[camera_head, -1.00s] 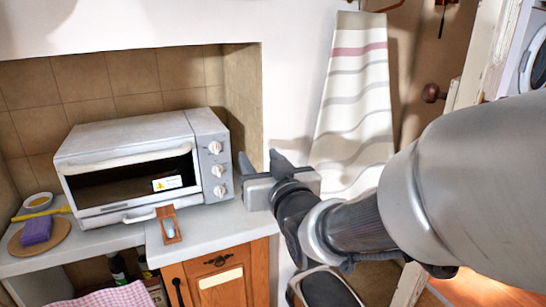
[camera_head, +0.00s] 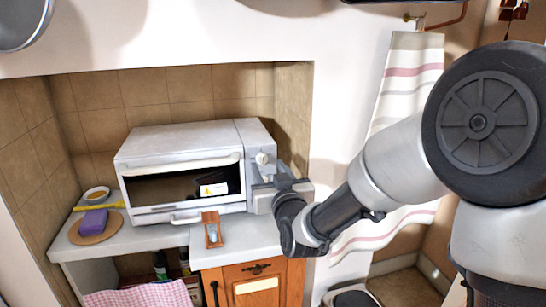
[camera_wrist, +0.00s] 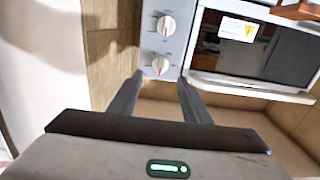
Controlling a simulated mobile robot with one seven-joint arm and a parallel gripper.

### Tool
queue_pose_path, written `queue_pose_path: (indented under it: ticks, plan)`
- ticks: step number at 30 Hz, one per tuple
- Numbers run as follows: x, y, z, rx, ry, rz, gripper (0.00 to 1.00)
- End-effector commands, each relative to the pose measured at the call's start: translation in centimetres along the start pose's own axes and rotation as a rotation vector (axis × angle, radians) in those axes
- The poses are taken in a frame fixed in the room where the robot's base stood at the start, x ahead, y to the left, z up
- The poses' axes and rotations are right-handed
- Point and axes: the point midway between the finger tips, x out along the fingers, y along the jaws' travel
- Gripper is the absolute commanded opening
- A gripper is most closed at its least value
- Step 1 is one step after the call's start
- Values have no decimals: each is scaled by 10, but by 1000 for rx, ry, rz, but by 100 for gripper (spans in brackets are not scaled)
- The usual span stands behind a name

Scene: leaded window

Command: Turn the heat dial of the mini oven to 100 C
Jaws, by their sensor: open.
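The mini oven (camera_head: 180,143) is a white box on the counter, with a dark window and a control panel on its right side. In the head view its top knob (camera_head: 262,158) shows above my gripper (camera_head: 262,187); the lower knobs are hidden behind the gripper. The wrist view looks upside down and shows two white knobs with red marks, one near the edge (camera_wrist: 166,25) and one nearer my fingers (camera_wrist: 160,64). My gripper (camera_wrist: 160,76) is open, its fingertips appearing either side of the nearer knob; contact cannot be told. The dial markings are too small to read.
A small wooden holder (camera_head: 212,229) stands on the counter in front of the oven. A tiled wall (camera_head: 292,120) flanks the oven's right side. A striped curtain hangs at the right (camera_head: 408,95).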

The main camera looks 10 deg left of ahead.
Motion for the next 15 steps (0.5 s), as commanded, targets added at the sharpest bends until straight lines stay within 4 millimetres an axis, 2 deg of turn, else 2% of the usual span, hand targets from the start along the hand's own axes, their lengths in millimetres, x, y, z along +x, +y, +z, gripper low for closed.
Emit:
queue_pose_path:
  ticks: [1, 6, 15]
  plan:
    - [11, 0, -2, 2, -1, -1, 44]
    - [36, 0, -2, 1, -1, 0, 44]
    - [51, 0, 0, 0, 1, 0, 44]
